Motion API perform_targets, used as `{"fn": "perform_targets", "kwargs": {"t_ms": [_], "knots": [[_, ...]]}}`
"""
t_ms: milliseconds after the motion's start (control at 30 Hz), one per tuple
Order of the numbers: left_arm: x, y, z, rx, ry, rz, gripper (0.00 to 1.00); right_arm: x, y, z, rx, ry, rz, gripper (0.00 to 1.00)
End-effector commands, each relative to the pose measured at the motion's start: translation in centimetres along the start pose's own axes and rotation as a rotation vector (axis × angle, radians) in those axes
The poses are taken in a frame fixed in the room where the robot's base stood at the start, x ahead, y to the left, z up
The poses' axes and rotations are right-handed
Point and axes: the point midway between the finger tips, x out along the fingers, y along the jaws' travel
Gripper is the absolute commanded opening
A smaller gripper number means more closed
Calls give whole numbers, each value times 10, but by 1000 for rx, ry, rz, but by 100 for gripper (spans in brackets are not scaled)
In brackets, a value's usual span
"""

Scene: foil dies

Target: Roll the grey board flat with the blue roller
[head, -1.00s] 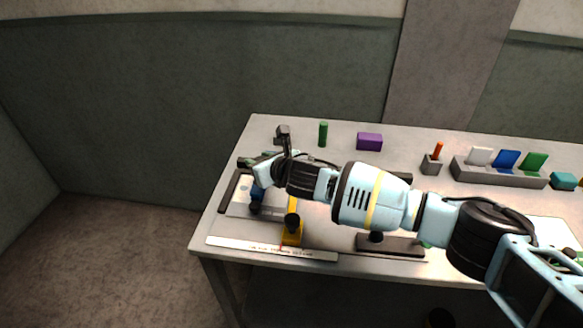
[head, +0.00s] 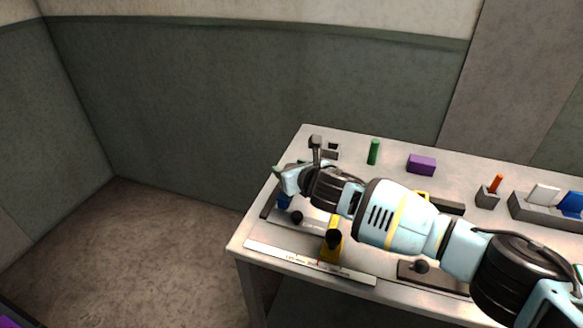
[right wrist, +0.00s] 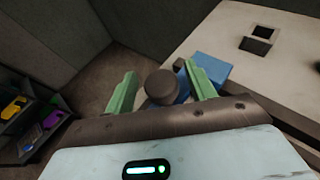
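The blue roller (head: 284,201) is at the left end of the table, under my right gripper (head: 283,180). In the right wrist view the right gripper (right wrist: 161,88) has its two green fingers on either side of a dark round knob (right wrist: 162,86), with the roller's blue part (right wrist: 212,70) beyond. The roller shifts together with the gripper, so the fingers appear shut on it. The grey board (head: 308,228) lies flat on the table below, partly hidden by my arm; whether the roller touches it I cannot tell. My left gripper is not in view.
A yellow piece with a black knob (head: 332,243) stands right of the board. A pale ruler strip (head: 308,262) lies along the front edge. A green cylinder (head: 373,152), a purple block (head: 421,165) and a grey holder (head: 488,197) stand farther back.

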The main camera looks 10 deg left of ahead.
Motion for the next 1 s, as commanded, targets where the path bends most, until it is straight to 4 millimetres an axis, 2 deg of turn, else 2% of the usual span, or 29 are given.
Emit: {"fn": "perform_targets", "kwargs": {"t_ms": [367,800,1000], "knots": [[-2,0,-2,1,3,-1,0,-8,-1,2,-1,-2,-2,55],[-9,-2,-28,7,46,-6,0,-63,-2,4,-3,-4,-2,55],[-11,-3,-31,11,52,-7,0,-76,-1,1,0,-1,-1,55]]}}
